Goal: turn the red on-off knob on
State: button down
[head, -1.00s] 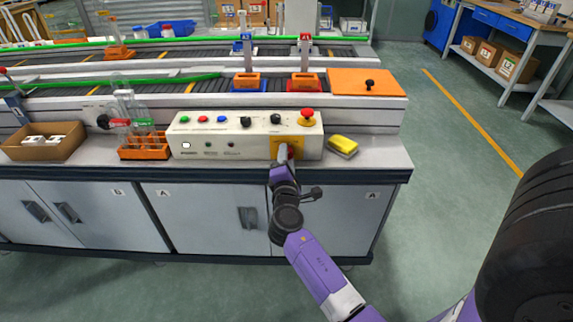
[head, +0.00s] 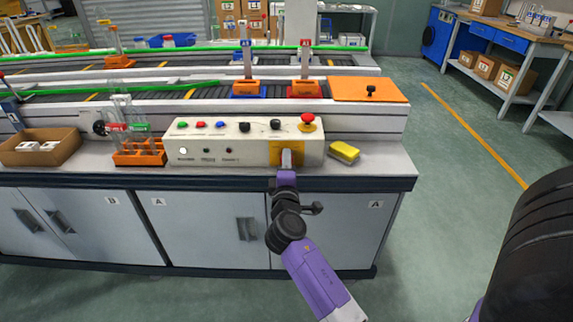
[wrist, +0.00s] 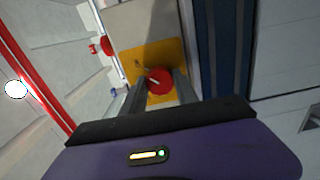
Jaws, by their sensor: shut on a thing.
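The control box (head: 205,155) is white, with buttons and knobs on it, and stands on the bench top. The red on-off knob (wrist: 158,80) sits on a yellow plate (wrist: 135,60) on the box's front; a short pale mark shows on its face. In the head view, my gripper (head: 287,157) is in front of the yellow plate (head: 274,148) and hides the knob. In the wrist view, the fingers of my gripper (wrist: 160,86) lie on both sides of the knob, shut on it. Whether the knob is on or off cannot be told.
A red stop button (head: 308,119) is on the box's top right. A yellow sponge (head: 344,151) lies right of the box, and an orange tube rack (head: 140,156) stands left. Cabinet doors (head: 200,228) are below the bench edge.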

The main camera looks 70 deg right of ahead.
jog(key=c, duration=0.9)
grip_release()
jog(key=v, duration=0.7)
jog(key=shift+s+a, duration=0.15)
jog(key=shift+a, duration=0.2)
